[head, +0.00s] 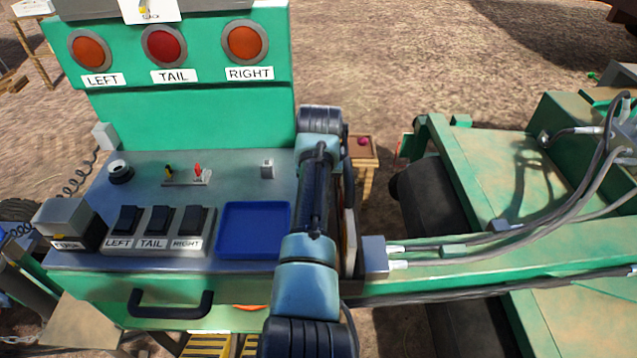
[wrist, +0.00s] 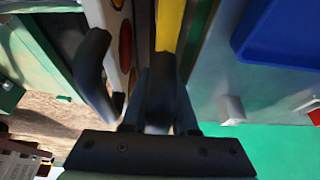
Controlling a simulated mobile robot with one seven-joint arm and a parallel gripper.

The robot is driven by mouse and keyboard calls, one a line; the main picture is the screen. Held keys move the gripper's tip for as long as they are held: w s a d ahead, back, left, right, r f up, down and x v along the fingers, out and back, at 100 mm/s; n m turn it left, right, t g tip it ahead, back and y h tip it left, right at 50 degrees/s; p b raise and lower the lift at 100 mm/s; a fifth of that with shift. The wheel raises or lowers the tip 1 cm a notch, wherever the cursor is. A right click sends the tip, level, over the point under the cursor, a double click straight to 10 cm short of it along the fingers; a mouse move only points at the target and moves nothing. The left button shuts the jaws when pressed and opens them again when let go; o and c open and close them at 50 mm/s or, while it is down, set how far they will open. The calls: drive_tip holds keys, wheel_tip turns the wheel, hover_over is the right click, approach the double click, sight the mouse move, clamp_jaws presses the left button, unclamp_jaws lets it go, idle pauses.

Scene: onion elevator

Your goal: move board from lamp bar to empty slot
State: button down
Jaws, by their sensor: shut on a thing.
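In the head view, a thin pale and orange edge of the board (head: 349,240) shows just right of my arm, at the console's right side. My arm hides the gripper and most of the board there. A yellow strip (wrist: 169,25) runs beside the board in the wrist view. I cannot make out an empty slot.
The green console (head: 200,115) carries a blue tray (head: 254,230), black rocker switches (head: 160,221) and round lamps (head: 165,46). A grey box (head: 375,256) with cables sits close right of my arm. Green machinery (head: 490,180) fills the right side.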

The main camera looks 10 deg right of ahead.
drive_tip(key=shift+f+b, duration=0.7)
drive_tip(key=shift+f, duration=0.35)
drive_tip(key=c, duration=0.6)
unclamp_jaws()
drive_tip(key=shift+s+f, duration=0.1)
drive_tip(key=shift+f, duration=0.1)
drive_tip(key=o, duration=0.4)
drive_tip(key=shift+a+f, duration=0.1)
drive_tip(key=shift+a, duration=0.05)
